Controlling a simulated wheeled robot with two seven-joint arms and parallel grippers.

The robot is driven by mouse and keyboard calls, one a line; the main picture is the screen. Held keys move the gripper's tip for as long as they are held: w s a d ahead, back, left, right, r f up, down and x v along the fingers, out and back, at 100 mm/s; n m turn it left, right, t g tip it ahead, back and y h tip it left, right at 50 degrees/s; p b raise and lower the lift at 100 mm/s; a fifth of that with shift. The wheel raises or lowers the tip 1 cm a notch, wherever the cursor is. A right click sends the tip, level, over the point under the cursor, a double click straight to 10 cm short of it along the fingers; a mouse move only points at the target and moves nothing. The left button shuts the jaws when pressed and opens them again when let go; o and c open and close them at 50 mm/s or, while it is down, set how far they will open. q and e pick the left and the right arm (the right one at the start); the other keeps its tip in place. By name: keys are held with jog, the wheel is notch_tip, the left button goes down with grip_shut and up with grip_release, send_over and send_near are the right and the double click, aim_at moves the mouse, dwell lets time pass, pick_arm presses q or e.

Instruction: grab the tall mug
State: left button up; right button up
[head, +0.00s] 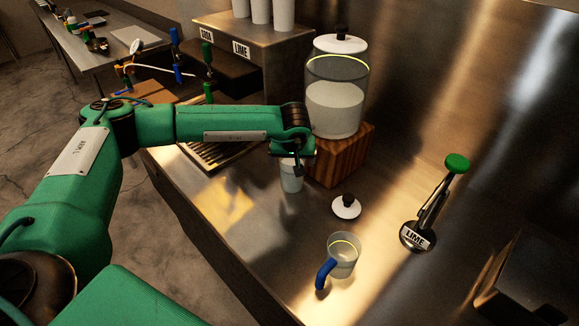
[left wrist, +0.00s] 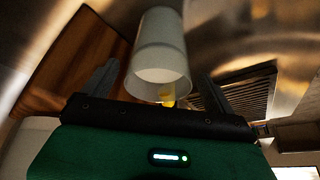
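A tall, pale mug (head: 291,178) stands on the steel counter, directly below my left gripper (head: 297,165) in the head view. In the left wrist view, the mug (left wrist: 160,45) lies between the two fingers of my left gripper (left wrist: 160,88), its open rim facing the camera. A small yellow part, perhaps its handle, shows by the rim. The fingers are spread, with a visible gap on each side of the mug. The gripper hides the mug's top in the head view. My right gripper is not in view.
A shorter clear mug (head: 344,262) with a blue handle stands nearer the front. A white lid (head: 346,207) with a dark knob lies between. A wooden block (head: 345,155) bearing a glass jar (head: 336,100) stands close behind the tall mug.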

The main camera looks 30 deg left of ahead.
pick_arm(q)
jog(key=c, duration=1.7)
jog(key=shift+w+r, duration=0.1)
